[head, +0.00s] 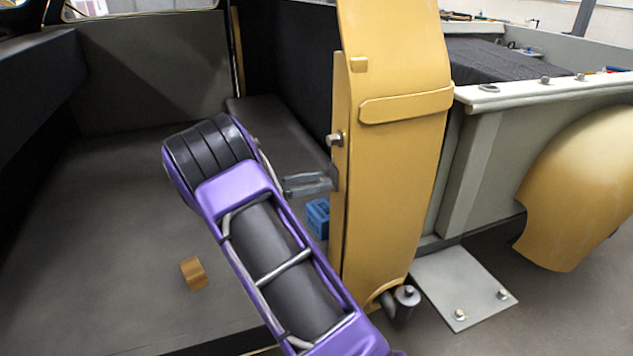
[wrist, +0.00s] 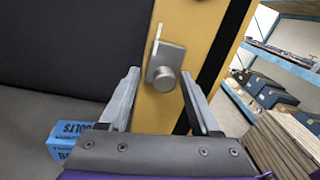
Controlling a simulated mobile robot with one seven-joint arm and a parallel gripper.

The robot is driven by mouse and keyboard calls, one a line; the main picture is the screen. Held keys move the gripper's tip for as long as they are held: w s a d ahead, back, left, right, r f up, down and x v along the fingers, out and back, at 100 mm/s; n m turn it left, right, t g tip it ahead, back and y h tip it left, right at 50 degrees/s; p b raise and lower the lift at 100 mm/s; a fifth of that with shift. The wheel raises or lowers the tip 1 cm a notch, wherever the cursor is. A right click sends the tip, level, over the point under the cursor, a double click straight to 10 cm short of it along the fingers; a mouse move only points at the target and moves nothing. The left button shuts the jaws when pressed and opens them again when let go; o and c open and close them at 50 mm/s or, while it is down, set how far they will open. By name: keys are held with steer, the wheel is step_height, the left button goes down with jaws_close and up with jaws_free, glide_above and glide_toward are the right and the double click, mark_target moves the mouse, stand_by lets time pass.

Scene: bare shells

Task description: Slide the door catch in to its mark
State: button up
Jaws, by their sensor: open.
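The door catch (head: 335,139) is a small grey metal piece with a round knob on the edge of the yellow door (head: 395,150). In the wrist view the catch (wrist: 168,60) shows as a bent plate with its knob facing me, on the yellow door edge. My gripper (head: 308,184) is open and empty, close to the door edge and a little below the knob in the head view. In the wrist view my gripper's fingers (wrist: 160,80) lie left and right of the catch, with gaps on both sides. I cannot make out the mark.
A blue box (head: 318,217) sits on the floor behind the door edge; it also shows in the wrist view (wrist: 66,143). A small brown block (head: 193,273) lies on the open floor at left. A grey plate (head: 463,288) lies right of the door.

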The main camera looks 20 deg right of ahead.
steer(key=shift+a, duration=0.1)
steer(key=a, duration=1.7)
steer(key=shift+w+p, duration=0.35)
steer(key=shift+p, duration=0.05)
steer(key=shift+a, duration=0.1)
